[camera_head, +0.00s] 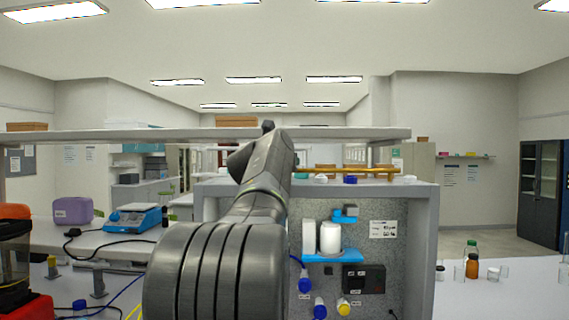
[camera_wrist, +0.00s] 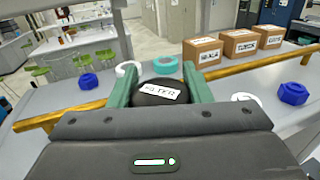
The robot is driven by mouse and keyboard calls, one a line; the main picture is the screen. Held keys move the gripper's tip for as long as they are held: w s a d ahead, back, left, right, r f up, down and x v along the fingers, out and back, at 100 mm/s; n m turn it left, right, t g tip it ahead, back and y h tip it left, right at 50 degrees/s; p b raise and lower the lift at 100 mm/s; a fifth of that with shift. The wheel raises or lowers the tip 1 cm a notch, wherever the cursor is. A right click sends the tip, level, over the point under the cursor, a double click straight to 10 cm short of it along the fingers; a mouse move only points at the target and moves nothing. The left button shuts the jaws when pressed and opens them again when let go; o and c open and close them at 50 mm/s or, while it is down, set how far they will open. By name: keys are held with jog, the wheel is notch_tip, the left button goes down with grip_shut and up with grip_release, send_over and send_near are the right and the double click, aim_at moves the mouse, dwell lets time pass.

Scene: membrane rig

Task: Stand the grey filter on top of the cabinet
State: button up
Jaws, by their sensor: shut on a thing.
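My gripper (camera_wrist: 160,88) is shut on the grey filter (camera_wrist: 154,98), a dark round body with a white label, held between two green fingers. The filter's lower part is hidden by the gripper, so I cannot tell whether it touches the surface below. The cabinet (camera_head: 427,240) is a grey open-fronted box in the middle of the head view. Its top shows in the wrist view (camera_wrist: 232,98) around and beyond the gripper. In the head view my arm hides the gripper and the filter.
A gold rail (camera_wrist: 255,66) runs along the cabinet top on both sides of the gripper. Blue nuts (camera_wrist: 293,93), a teal ring (camera_wrist: 166,65) and labelled boxes (camera_wrist: 201,51) are nearby. Inside the cabinet stands a white cylinder (camera_head: 330,238).

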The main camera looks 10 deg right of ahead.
jog(key=shift+f, duration=0.15)
jog(key=o, duration=1.1)
jog(key=shift+c, duration=0.2)
jog(key=b+v, duration=0.3)
jog(key=v, duration=0.9)
jog(key=shift+w, duration=0.1)
jog(key=p+x, duration=0.1)
jog(key=x, duration=0.5)
jog(key=p+x, duration=0.2)
jog(key=x, duration=0.4)
jog(key=shift+r, duration=0.2)
jog(key=shift+r+p, duration=0.4)
jog(key=shift+r, duration=1.6)
